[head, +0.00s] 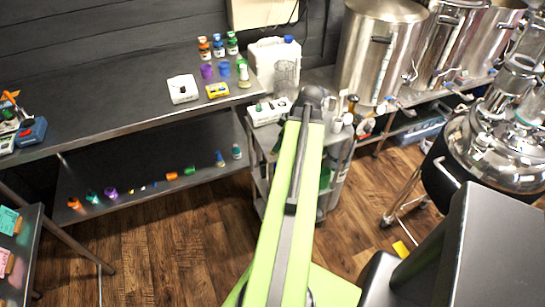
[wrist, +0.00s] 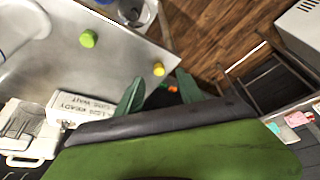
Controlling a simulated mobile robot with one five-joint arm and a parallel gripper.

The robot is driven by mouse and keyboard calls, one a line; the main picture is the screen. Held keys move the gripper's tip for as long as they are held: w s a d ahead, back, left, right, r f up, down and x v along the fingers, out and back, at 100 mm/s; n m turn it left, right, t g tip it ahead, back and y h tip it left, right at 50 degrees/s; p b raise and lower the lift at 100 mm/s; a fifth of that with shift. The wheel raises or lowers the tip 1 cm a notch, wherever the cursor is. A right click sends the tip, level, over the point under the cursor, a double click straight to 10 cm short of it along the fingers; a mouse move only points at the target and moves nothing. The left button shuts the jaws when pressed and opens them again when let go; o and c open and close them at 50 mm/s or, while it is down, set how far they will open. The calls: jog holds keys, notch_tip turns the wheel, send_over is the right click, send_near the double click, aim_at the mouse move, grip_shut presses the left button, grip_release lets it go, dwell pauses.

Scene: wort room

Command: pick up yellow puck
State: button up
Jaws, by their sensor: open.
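The yellow puck (wrist: 158,69) shows in the wrist view as a small round piece on a grey metal top (wrist: 125,62), close to its edge. My gripper (wrist: 160,80) is open, with its two green fingers apart. In this view the puck appears just beyond the gap between the fingertips, and nothing is held. I cannot tell the height between the fingers and the metal top. In the head view my arm hides the puck, and the dark end of my arm is over the small cart (head: 258,178).
A green puck (wrist: 88,38) lies on the same top, left of the yellow one. A white lettered box (wrist: 75,108) stands close to my left finger. Beyond the edge is wooden floor (wrist: 205,35). Large steel kettles (head: 375,50) stand at the back right in the head view.

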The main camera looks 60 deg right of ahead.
jog(key=b+x, duration=0.4)
jog(key=x, duration=0.1)
jog(key=shift+w+f, duration=0.15)
jog(key=shift+r, duration=0.2)
jog(key=shift+c, duration=0.5)
grip_shut()
